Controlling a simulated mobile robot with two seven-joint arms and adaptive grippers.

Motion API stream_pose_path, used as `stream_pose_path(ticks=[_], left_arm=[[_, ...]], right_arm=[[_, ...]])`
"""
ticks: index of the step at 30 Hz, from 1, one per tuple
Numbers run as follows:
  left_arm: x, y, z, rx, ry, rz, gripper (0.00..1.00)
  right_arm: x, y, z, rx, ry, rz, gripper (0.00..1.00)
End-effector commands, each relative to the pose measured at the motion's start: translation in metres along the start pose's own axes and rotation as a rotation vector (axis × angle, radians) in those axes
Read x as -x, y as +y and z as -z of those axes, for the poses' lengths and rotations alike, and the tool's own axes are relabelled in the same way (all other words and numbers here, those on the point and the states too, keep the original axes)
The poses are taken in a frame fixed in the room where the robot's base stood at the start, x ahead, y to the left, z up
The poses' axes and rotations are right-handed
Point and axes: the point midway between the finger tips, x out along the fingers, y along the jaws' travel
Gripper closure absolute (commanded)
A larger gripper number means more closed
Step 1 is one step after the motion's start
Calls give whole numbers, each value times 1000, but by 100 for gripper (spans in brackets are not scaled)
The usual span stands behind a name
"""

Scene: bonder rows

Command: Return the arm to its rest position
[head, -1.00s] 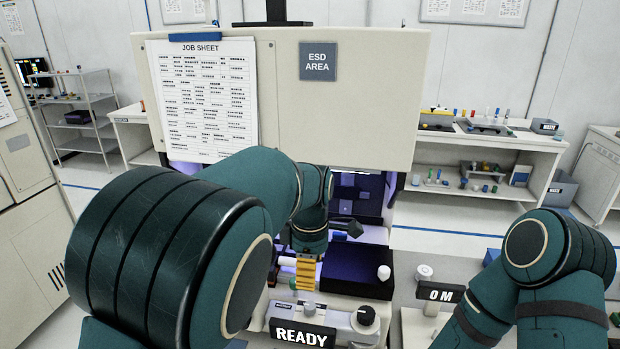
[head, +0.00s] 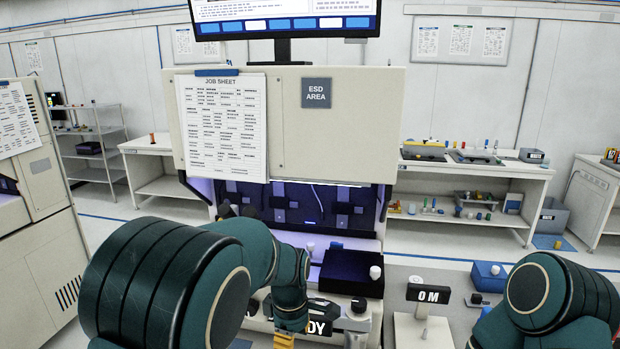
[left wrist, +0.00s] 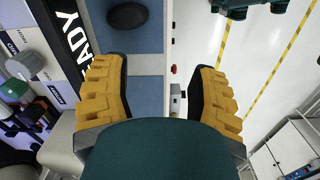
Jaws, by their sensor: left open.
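My left arm comes in from the left in the head view, and its gripper (head: 284,340) hangs low at the bottom edge, in front of the machine's READY sign (head: 319,327), partly covering it. Only a bit of the yellow fingers shows there. In the left wrist view the two yellow fingers of the left gripper (left wrist: 158,98) stand wide apart with nothing between them. The READY sign (left wrist: 72,32) lies left of the fingers. My right arm shows at the lower right of the head view, bent; its gripper is out of the picture.
The bonder's cream hood (head: 360,130) carries a job sheet (head: 222,128). Below it are a black box (head: 350,272), a knob (head: 358,306) and a white stand with a sign (head: 428,293). A blue box (head: 489,276) sits to the right. The floor aisle behind is clear.

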Motion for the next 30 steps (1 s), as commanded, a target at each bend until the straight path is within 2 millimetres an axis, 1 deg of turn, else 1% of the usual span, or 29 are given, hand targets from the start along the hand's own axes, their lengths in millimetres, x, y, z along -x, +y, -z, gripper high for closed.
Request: stream_pose_path(ticks=[1, 2, 3, 5, 6, 8, 9, 11, 12, 15, 18, 21, 25, 30], left_arm=[[-31, -8, 10, -39, -9, 7, 41], [-45, -12, 14, -70, -15, 5, 41], [-67, -19, 19, -115, -22, 0, 41], [-102, -32, 27, -190, -37, -8, 41], [-126, -43, 32, -246, -48, -16, 41], [-164, -61, 37, -342, -65, -34, 41], [-188, -75, 39, -404, -76, -49, 41], [-218, -94, 39, -499, -90, -80, 41], [-237, -108, 38, -563, -98, -103, 41], [-275, -140, 30, -710, -110, -170, 41], [-298, -165, 20, -838, -106, -242, 41], [-309, -183, 12, -930, -92, -302, 41], [-314, -194, 4, -1000, -72, -352, 41], [-313, -196, 3, -1025, -60, -369, 41]], right_arm=[[-9, 3, -1, 0, 0, -1, 100], [-12, 4, -2, 0, 0, -1, 100], [-16, 6, -2, 0, -1, -2, 100], [-24, 9, -4, 0, -2, -2, 100], [-30, 11, -5, 0, -3, -3, 100], [-39, 14, -7, 0, -5, -4, 100], [-45, 16, -8, 0, -6, -5, 100], [-54, 20, -10, 0, -7, -6, 100], [-60, 22, -11, 0, -8, -7, 100], [-74, 27, -14, 0, -10, -9, 100], [-85, 31, -16, 0, -12, -11, 100], [-93, 34, -17, 0, -12, -12, 100], [-97, 35, -18, 0, -13, -13, 100], [-98, 35, -18, 1, -12, -13, 100]])
